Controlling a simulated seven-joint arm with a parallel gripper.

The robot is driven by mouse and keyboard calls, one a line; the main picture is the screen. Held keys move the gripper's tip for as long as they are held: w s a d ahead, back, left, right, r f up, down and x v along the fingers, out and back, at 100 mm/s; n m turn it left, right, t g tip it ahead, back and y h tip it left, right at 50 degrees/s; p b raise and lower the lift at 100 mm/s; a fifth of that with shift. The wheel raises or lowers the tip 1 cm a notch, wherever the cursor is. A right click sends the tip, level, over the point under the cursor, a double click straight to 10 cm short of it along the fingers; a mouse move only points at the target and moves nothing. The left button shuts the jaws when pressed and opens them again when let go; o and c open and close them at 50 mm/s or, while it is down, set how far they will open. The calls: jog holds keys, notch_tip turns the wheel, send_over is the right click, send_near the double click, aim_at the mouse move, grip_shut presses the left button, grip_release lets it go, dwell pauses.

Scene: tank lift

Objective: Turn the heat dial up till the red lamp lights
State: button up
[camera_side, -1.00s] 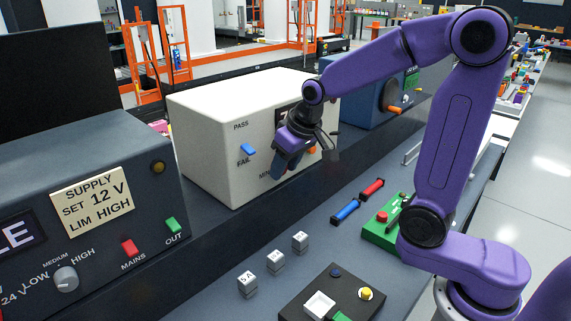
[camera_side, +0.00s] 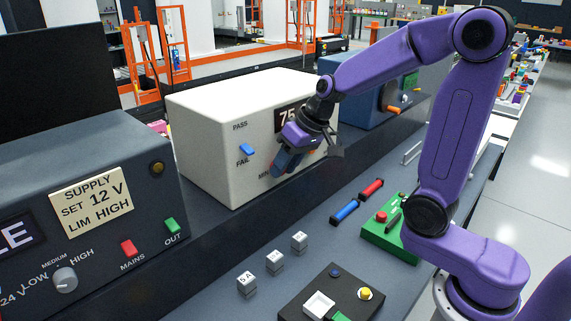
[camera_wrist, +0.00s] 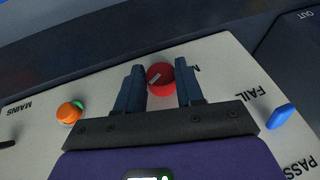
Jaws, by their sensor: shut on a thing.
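The heat dial (camera_wrist: 160,79) is a round red knob with a grey pointer mark, on the front of the white box (camera_side: 212,150). In the wrist view it sits between the two dark fingers of my gripper (camera_wrist: 159,90), which is shut on it. In the side view my gripper (camera_side: 284,165) is at the box's front near the "MIN" lettering, and it hides the dial there. The display (camera_side: 288,117) on the box shows "75", its right part covered by my arm. I cannot make out a lit red lamp.
A blue PASS/FAIL lever (camera_side: 247,149) is on the box, and an orange switch (camera_wrist: 69,113) is near "MAINS". A dark supply unit (camera_side: 100,190) stands at left, a blue machine (camera_side: 360,92) behind. Blocks and a black control pad (camera_side: 345,292) lie on the bench in front.

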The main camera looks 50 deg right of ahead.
jog(key=o, duration=1)
jog(key=shift+o, duration=0.2)
jog(key=shift+r, duration=0.15)
jog(key=v, duration=1.7)
jog(key=s+a+f+n+g, duration=0.3)
jog(key=s+a+f+n, duration=0.3)
jog(key=f, duration=0.4)
jog(key=s+f+n+h, duration=0.1)
jog(key=s+f+n, duration=0.2)
jog(key=s, duration=0.4)
jog(key=s+d+f+n+g+h, duration=0.1)
jog(key=s+f+n, duration=0.2)
jog(key=s+f, duration=0.3)
jog(key=shift+s+d+n, duration=0.3)
jog(key=shift+s+d, duration=0.05)
jog(key=shift+s, duration=0.7)
